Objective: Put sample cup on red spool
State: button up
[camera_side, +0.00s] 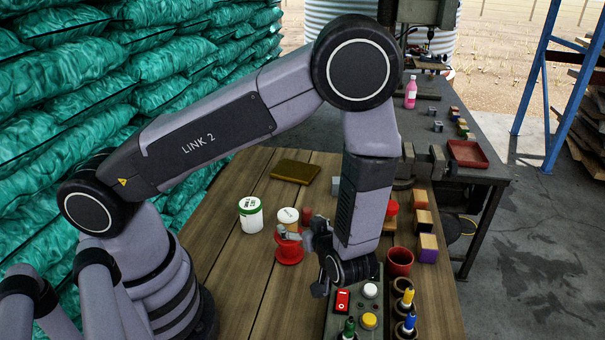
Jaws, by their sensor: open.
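A small white cup with a tan band (288,216), which looks like the sample cup, appears upright on top of the red spool (288,252). Its base meets the spool's top edge in this view, though the exact contact is hard to see. My gripper (309,240) is open just to the right of the cup and spool. Its fingers are small and partly overlap the spool's right side, so I cannot tell if they touch the cup. A larger white tub with a green rim (250,214) stands apart to the left.
A control box with buttons (369,321) and a red cup (400,262) lie right of my gripper. Several coloured blocks (427,242) line the table's right side. A brown-yellow pad (295,172) lies at the back. The wooden table's front left is clear.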

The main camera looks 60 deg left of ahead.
jog(key=w+d+r+m+t+h, duration=0.2)
jog(key=w+d+r+t+h, duration=0.2)
jog(key=w+d+r+h, duration=0.4)
notch_tip(320, 180, up, 14)
jog(key=w+d+m+t+h, duration=0.1)
jog(key=m+t+h, duration=0.2)
jog(key=m+h, duration=0.3)
jog(key=s+a+r+m+g+h, duration=0.1)
jog(key=s+a+r+m+h, duration=0.2)
jog(key=s+r, duration=0.4)
jog(key=s+a+m+g+y, duration=0.1)
jog(key=s+a, duration=0.3)
jog(key=s, duration=0.4)
jog(key=s+a+f+m+g+y, duration=0.1)
jog(key=s+a+m+g+y, duration=0.1)
jog(key=s+a, duration=0.3)
jog(key=s+m, duration=0.1)
jog(key=s, duration=0.2)
jog(key=shift+s+f+m+y, duration=0.2)
jog(key=shift+s+m+y, duration=0.1)
jog(key=shift+s+y, duration=0.1)
